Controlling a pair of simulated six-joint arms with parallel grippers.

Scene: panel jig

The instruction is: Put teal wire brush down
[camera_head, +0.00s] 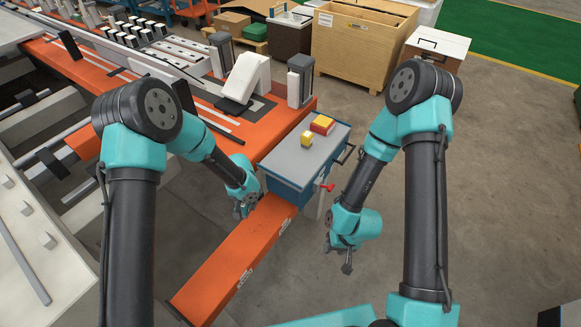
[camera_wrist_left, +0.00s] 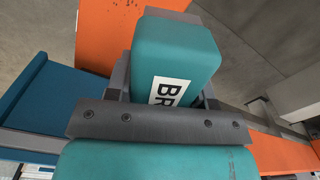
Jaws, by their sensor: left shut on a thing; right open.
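The teal wire brush (camera_wrist_left: 178,48) shows in the left wrist view as a teal block with a white label reading "BR". The rest of the label is hidden. My left gripper (camera_head: 242,210) is shut on it, with dark fingers on both sides of the block. In the head view the gripper is above the upper left edge of the orange beam, beside the blue cart; the brush cannot be made out there. Whether the brush touches anything beneath it cannot be told. My right gripper (camera_head: 346,264) is open and empty, over bare floor right of the beam.
The orange beam (camera_head: 225,262) has a clear top. The orange jig table (camera_head: 165,95) stands behind.

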